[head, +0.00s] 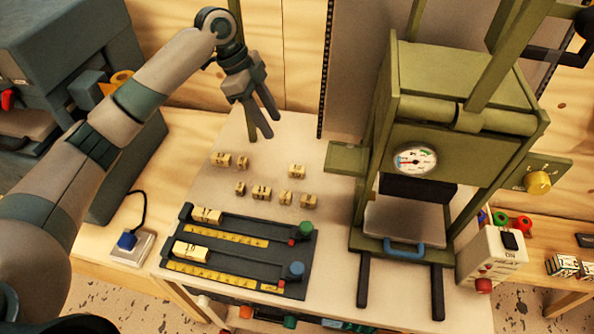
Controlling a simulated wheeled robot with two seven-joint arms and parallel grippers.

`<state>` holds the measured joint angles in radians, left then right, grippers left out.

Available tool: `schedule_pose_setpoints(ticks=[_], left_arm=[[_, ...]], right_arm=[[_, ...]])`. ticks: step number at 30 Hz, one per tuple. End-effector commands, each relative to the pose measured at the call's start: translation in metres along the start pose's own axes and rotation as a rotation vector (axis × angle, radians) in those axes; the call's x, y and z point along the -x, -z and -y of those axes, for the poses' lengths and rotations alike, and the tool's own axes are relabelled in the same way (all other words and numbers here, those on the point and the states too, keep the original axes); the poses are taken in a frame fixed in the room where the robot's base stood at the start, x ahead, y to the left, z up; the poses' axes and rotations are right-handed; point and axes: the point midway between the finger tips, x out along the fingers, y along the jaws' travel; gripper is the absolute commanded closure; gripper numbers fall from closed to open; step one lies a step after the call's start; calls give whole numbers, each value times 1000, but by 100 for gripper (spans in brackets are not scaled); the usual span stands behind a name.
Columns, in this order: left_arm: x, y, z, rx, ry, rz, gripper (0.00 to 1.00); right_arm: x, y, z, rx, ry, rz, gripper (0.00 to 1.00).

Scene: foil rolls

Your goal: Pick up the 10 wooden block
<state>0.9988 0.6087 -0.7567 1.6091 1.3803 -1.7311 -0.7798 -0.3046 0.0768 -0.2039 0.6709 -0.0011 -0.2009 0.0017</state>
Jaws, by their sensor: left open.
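Several small wooden blocks with dark markings lie loosely in two rows on the pale table, among them a block at the right of the back row (297,171) and one at the right of the front row (308,200). The markings are too small to read, so I cannot tell which is the 10 block. Two longer wooden blocks sit at the left ends of a dark two-channel rack, one in the back channel (207,215) and one in the front (190,251). My left gripper (272,127) is open and empty, above and behind the loose blocks. My right gripper is out of view.
The dark rack (252,229) has yellow scales and green and blue knobs. A green press (455,85) with a gauge stands right of the blocks. A grey switch box (490,255) is beside it. A blue-buttoned box (130,245) is at left.

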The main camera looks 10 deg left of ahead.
Motion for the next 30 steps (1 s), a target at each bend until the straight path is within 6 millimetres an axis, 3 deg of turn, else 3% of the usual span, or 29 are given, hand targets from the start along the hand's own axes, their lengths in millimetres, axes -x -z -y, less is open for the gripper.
schedule_pose_setpoints(ticks=[9,18,23,30], left_arm=[[-50,2,-1,1,-4,-1,58],[-98,1,-1,0,-2,-1,58],[-110,1,0,-1,0,-1,58],[-112,0,0,-1,0,-1,58]], right_arm=[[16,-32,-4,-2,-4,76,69],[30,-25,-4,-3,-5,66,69],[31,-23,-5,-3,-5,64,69],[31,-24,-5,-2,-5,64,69]])
